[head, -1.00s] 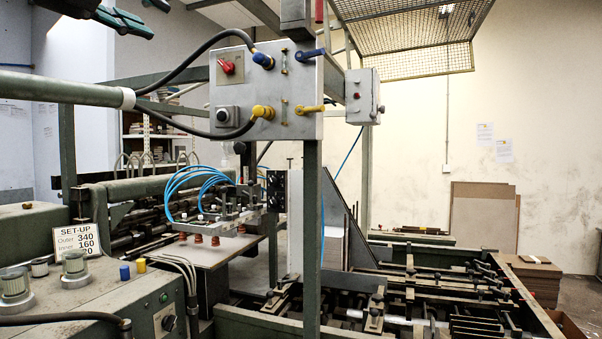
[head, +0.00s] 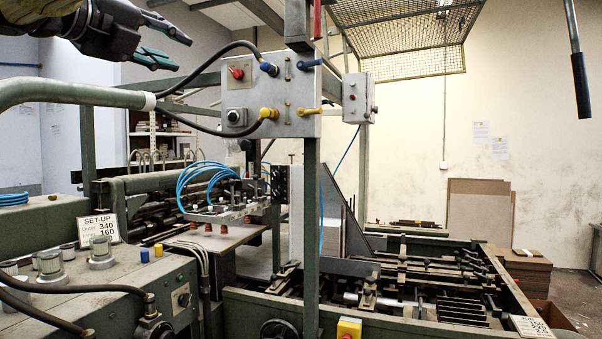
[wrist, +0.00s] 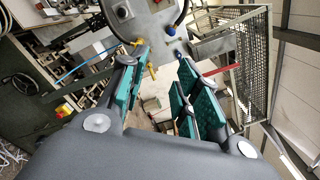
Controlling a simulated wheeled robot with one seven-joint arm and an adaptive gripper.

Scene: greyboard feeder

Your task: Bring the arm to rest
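My gripper (head: 184,55) is at the top left of the head view, raised in the air above the green machine rail. Its two dark fingers with teal pads point right and are spread apart. In the wrist view my gripper (wrist: 162,58) also shows its fingers apart, with nothing between them. Beyond them is the grey control box (wrist: 155,22), which hangs on a post in the head view (head: 268,100). The gripper looks apart from the box.
A thick green rail (head: 75,92) and black cables run below my gripper. A wire mesh guard (head: 400,40) is at the top. A control desk (head: 130,285) stands at the lower left, the feeder bed (head: 430,275) at the right. A set-up sign (head: 98,228) stands on the desk.

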